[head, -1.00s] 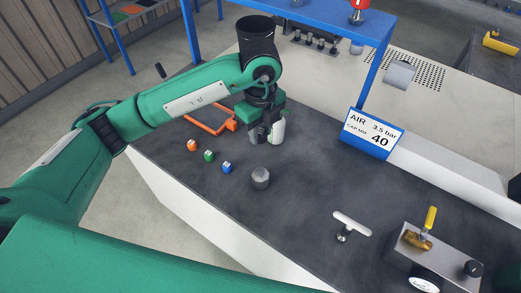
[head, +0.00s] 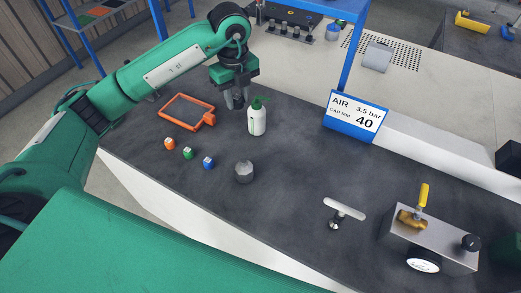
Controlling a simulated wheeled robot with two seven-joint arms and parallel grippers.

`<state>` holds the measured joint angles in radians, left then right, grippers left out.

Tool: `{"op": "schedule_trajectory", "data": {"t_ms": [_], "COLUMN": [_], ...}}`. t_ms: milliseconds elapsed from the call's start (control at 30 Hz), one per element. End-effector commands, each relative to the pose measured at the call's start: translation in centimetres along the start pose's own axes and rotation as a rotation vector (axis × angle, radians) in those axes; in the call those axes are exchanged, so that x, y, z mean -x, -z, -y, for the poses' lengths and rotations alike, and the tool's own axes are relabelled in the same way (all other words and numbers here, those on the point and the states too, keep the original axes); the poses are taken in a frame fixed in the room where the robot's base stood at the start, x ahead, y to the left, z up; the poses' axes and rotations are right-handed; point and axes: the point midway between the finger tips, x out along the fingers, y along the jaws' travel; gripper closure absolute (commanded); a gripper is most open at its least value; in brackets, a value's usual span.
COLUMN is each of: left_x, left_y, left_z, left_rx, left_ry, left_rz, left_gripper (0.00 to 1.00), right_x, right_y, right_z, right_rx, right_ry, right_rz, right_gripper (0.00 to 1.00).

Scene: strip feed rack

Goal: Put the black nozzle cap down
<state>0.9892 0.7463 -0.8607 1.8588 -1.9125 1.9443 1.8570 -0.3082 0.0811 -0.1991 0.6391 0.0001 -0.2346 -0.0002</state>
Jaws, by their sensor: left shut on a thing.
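My left gripper (head: 236,102) is shut just left of and behind the white bottle with the green top (head: 257,121), apart from it and above the dark bench top. The black nozzle cap is between its dark fingers, too small and too dark to make out clearly. The bottle stands upright and uncovered. My right gripper is not in view.
An orange frame (head: 165,113) lies left of the gripper. Orange (head: 169,143), green (head: 187,152) and blue (head: 208,162) cubes and a grey cylinder (head: 244,172) stand nearer. A blue sign (head: 354,118), T-handle (head: 344,208) and valve block (head: 432,240) are right. Dark bench between is clear.

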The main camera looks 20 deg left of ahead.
Motion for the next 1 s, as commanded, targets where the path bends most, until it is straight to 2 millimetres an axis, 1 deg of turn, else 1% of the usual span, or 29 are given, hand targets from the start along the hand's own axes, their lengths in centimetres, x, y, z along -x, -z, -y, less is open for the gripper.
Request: {"op": "schedule_trajectory", "data": {"t_ms": [33,167,267,400,500,600,700,933,1000], "left_x": [-0.4,-2.2,-4.7,-8.4,-11.1,-13.4,-15.0,-16.7,-17.6], "left_y": [-0.6,-0.9,-0.8,-0.8,-0.8,-0.8,-0.8,-0.8,-0.8], "left_z": [-0.3,-0.6,-0.6,-0.6,-0.6,-0.6,-0.5,-0.5,-0.5], "left_rx": [0.002,0.000,0.000,0.000,0.000,0.000,-0.001,-0.001,-0.001], "left_ry": [-0.001,-0.004,-0.007,-0.006,-0.006,-0.005,-0.003,-0.001,-0.003], "left_rz": [0.002,0.002,0.000,0.001,0.000,0.000,0.002,0.003,0.003], "left_gripper": [0.96,0.96,0.96,0.96,0.96,0.96,0.96,0.96,0.96], "right_x": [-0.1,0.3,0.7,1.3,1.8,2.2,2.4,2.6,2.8], "right_y": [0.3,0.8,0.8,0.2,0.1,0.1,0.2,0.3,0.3], "right_z": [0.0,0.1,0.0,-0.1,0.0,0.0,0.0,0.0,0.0], "right_rx": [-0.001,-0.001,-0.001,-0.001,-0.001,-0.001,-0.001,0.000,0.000], "right_ry": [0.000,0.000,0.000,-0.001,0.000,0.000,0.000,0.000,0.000], "right_rz": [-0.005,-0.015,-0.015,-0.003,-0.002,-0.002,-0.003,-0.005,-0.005], "right_gripper": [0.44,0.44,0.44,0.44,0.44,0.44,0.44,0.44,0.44]}}
